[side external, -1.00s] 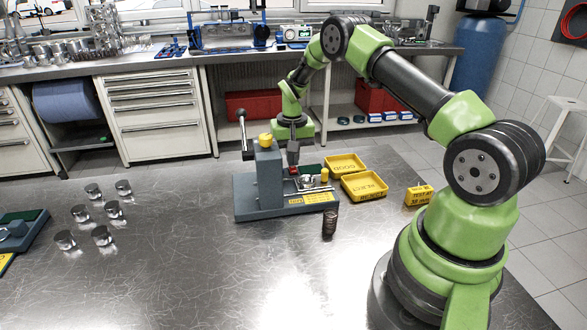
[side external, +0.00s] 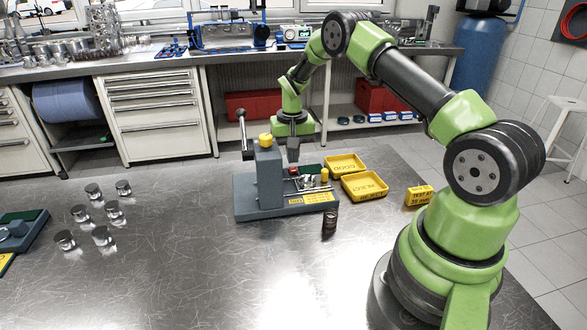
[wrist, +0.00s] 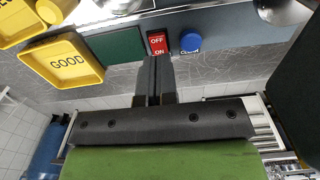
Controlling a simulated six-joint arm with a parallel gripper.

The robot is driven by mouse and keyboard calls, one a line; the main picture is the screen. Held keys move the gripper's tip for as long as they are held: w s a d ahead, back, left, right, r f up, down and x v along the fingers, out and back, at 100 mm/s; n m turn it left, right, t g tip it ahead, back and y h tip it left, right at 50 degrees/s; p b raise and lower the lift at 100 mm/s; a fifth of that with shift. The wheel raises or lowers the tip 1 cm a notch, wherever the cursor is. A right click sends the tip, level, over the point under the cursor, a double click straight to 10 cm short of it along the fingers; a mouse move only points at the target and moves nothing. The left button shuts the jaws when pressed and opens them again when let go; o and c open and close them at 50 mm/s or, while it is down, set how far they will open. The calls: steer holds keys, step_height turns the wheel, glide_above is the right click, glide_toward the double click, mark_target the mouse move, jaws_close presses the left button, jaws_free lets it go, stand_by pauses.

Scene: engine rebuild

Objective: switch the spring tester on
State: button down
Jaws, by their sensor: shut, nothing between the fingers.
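The spring tester (side external: 262,190) stands on the metal table as a grey-blue unit with an upright column, a side lever and a yellow knob on top. Its red rocker switch (wrist: 158,42), marked OFF and ON, shows in the wrist view beside a blue button (wrist: 190,42). I cannot tell which way the rocker is tilted. My gripper (side external: 293,158) points down over the tester base, just right of the column. In the wrist view the shut, empty fingertips (wrist: 154,62) appear at the ON end of the switch. I cannot tell whether they touch it.
A yellow GOOD tray (side external: 345,157) and a yellow REJECT tray (side external: 364,194) lie right of the tester. A dark coil spring (side external: 330,220) stands in front. A yellow TEST AT block (side external: 419,195) is farther right. Several metal cylinders (side external: 103,236) stand left, with bare table between.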

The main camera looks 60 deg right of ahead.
steer(key=shift+r, duration=2.65)
steer(key=shift+r, duration=0.1)
steer(key=s+a+r+n+t, duration=0.1)
steer(key=s+a+r+t, duration=0.15)
steer(key=a+r, duration=0.5)
steer(key=s+a+r+n+t, duration=0.1)
steer(key=s+a+r, duration=0.35)
steer(key=r, duration=0.65)
steer(key=s+a+r+n+t+y, duration=0.1)
steer(key=s+a+t, duration=0.1)
steer(key=s+a, duration=0.2)
steer(key=s+a+r+n+t+y, duration=0.1)
steer(key=s+a, duration=0.3)
steer(key=s, duration=0.7)
steer(key=shift+s+a+r+n+t, duration=0.15)
steer(key=shift+n+t, duration=0.2)
steer(key=shift+n, duration=0.15)
